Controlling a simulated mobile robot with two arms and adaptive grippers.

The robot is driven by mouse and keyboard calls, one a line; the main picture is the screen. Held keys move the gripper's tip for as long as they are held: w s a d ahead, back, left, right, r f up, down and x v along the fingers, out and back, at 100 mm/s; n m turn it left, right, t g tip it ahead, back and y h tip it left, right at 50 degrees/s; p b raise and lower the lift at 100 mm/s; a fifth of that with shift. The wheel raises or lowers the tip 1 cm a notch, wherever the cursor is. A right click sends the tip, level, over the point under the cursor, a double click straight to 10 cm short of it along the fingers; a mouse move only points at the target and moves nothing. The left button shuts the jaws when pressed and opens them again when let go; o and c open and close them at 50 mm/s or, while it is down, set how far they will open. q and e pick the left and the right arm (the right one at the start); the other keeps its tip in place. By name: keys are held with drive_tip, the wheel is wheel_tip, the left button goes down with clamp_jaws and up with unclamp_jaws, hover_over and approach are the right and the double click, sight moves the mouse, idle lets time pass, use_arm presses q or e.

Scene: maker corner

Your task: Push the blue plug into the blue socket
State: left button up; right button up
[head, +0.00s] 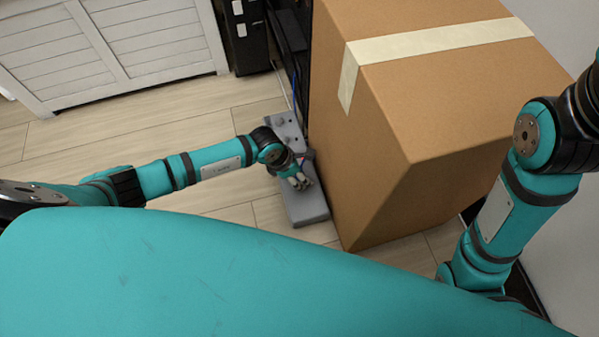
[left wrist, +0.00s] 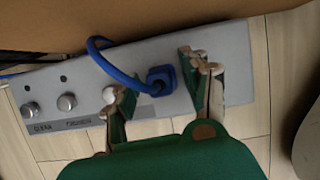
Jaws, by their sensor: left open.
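A grey panel box (head: 306,206) lies on the floor against the cardboard box, and it also shows in the left wrist view (left wrist: 222,45). In the left wrist view the blue plug (left wrist: 158,87), with its looping blue cable (left wrist: 104,52), is at a blue square on the panel's face. This square looks like the blue socket, mostly covered by the plug. I cannot tell how deep the plug sits. My left gripper (head: 300,182) is open over the panel, its fingers (left wrist: 156,78) on either side of the plug, apart from it. My right gripper is out of view.
A large cardboard box (head: 400,110) stands right beside the panel. Several knobs (left wrist: 67,102) stick up from the panel left of the plug. A white slatted cabinet (head: 120,45) and a black case (head: 243,35) stand behind. Floor (head: 170,140) left of the panel is clear.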

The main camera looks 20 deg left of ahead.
use_arm(q)
drive_tip(key=v, duration=1.2)
